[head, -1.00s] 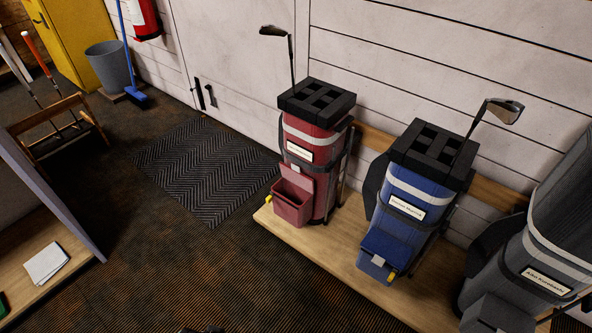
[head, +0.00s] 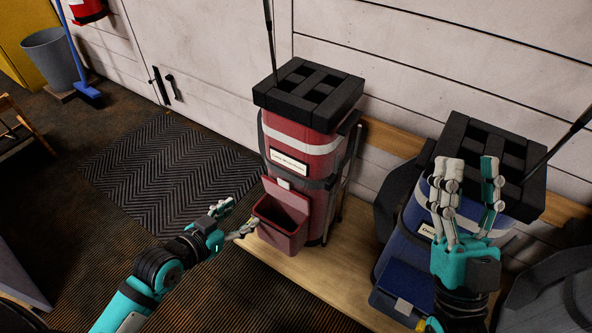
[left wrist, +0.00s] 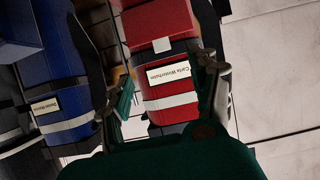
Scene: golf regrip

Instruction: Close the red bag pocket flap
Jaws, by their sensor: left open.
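The red golf bag (head: 310,135) stands upright on the wooden platform. Its front pocket (head: 280,228) is open at the top, and its flap (head: 285,195) stands raised against the bag, with a pale tab (head: 284,183) at its upper edge. My left gripper (head: 240,216) is open and empty, just left of the pocket, with the lower finger close to its side; I cannot tell if they touch. In the left wrist view the red bag (left wrist: 165,100) appears upside down beyond the open fingers. My right gripper (head: 468,172) is open, fingers up, in front of the blue bag (head: 398,245).
The blue bag's pocket (head: 400,292) is shut, to the right on the same wooden platform (head: 315,277). A dark grey bag (head: 550,300) is at the lower right. A black mat (head: 165,180) lies on the floor at left. A white wall (head: 400,60) stands behind the bags.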

